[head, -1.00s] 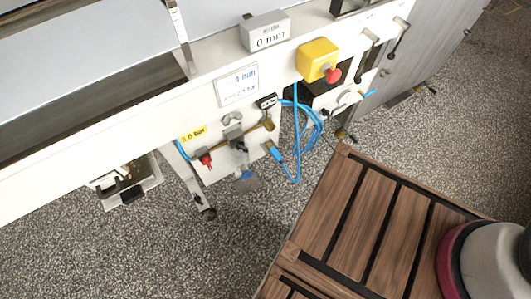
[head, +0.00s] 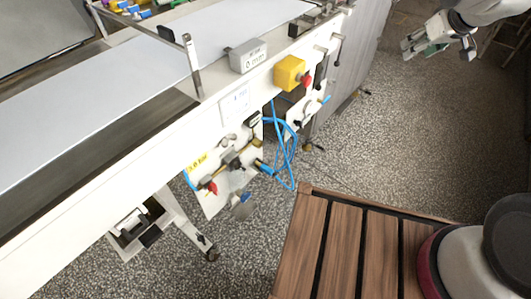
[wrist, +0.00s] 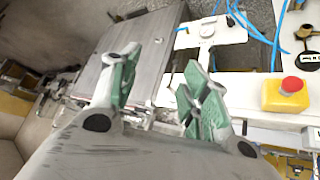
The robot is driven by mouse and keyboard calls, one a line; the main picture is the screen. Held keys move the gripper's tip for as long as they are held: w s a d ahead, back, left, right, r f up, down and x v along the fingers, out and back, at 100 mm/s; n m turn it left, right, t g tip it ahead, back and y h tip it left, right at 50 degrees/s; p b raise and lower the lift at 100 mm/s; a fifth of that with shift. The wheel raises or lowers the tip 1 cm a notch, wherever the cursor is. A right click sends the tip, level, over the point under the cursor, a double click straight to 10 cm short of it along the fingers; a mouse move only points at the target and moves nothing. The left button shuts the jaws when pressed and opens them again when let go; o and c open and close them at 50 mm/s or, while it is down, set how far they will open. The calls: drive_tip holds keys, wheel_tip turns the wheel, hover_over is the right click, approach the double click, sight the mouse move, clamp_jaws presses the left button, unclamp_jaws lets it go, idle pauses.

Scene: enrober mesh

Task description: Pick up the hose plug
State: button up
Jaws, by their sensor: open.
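What looks like the hose plug (head: 263,167), a blue fitting with a brass-coloured end, is at the end of a looped blue hose (head: 292,165) below the machine's side panel. I cannot tell whether it hangs free or is seated. In the wrist view the blue hose (wrist: 275,42) shows at the top right, but I cannot make out the plug there. My gripper (head: 436,42) is open and empty at the upper right of the head view, well away from the plug. Its green-padded fingers (wrist: 160,72) are spread apart in the wrist view.
A red-handled valve (head: 209,187) sits left of the plug. A slatted wooden platform (head: 345,240) stands in front. Speckled floor lies open at the right.

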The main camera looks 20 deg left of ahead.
drive_tip(key=w+a+f+n+y, duration=0.2)
drive_tip(key=a+f+n+y, duration=0.3)
drive_tip(key=a+f, duration=1.85)
drive_tip(key=n+g+y, duration=0.2)
drive_tip(key=n+y, duration=0.1)
drive_tip(key=y, duration=0.2)
approach(269, 169)
drive_tip(key=x, duration=0.9)
drive_tip(key=shift+w+a+f, duration=0.1)
drive_tip(key=shift+a+f, duration=0.05)
drive_tip(key=shift+a, duration=0.15)
clamp_jaws()
